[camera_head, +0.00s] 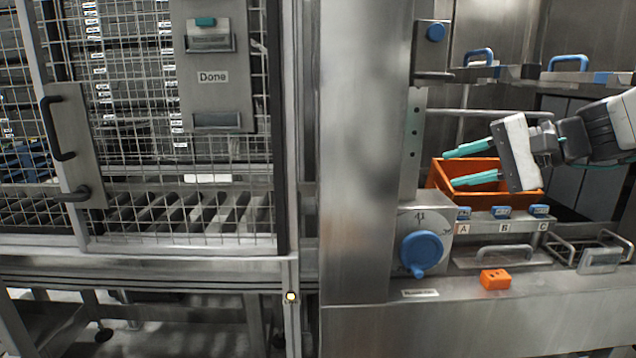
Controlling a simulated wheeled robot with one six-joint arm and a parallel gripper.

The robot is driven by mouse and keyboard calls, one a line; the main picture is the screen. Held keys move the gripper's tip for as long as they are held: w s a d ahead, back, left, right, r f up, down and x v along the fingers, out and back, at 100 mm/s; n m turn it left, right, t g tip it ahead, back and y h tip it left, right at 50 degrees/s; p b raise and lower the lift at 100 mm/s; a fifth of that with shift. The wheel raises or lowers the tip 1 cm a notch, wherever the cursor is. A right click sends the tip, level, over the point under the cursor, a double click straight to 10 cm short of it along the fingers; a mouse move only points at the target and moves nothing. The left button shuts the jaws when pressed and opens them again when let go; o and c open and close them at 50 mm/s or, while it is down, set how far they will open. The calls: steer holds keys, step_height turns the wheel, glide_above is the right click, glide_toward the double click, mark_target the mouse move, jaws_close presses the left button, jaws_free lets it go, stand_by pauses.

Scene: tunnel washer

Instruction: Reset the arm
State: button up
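My gripper (464,164) is at the right of the head view, with its white body and two teal fingers pointing left. The fingers are spread apart, and I see nothing between them. The gripper is in front of or over an orange bin (530,200); how far it is from the bin I cannot tell. My arm comes in from the right edge.
A steel post (360,150) stands left of the bin. A blue knob (422,250), small blue clips (502,211) labelled A to C and an orange block (495,279) are near the ledge. A mesh door (228,185) with a "Done" panel (213,100) fills the left.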

steer(key=s+f+n+g+h, duration=0.3)
steer(key=s+f+h, duration=0.2)
steer(key=s+f, duration=0.3)
steer(key=s+f+n+g+h, duration=0.3)
steer(key=s+f+h, duration=0.3)
steer(key=s, duration=1.1)
steer(key=shift+s+d+f+n, duration=0.3)
steer(key=shift+f+n, duration=0.2)
steer(key=shift+f, duration=0.45)
